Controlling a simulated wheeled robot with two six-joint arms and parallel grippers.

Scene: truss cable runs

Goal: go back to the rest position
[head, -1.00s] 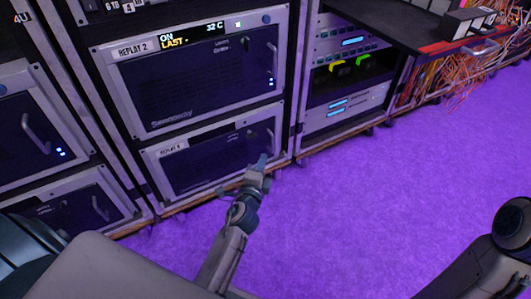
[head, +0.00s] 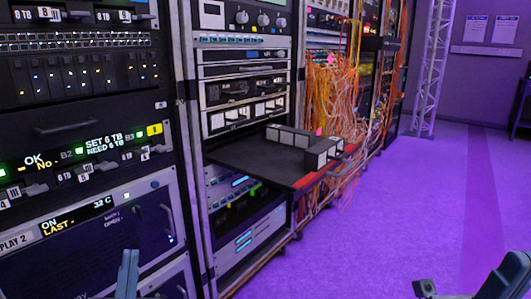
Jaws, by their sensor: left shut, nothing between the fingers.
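My left gripper (head: 128,268) rises from the bottom edge of the head view, left of centre. Its narrow fingers are together and hold nothing. It is in front of the REPLAY 2 unit (head: 100,240) in the left rack; I cannot tell how far it is from the panel. Parts of my right arm show at the bottom right corner, but its gripper fingers do not show.
A black shelf (head: 245,168) juts out of the middle rack with several small grey-faced boxes on it. Orange cables (head: 335,100) hang beyond it. The purple floor (head: 390,225) is clear on the right. A truss tower (head: 432,70) stands at the back.

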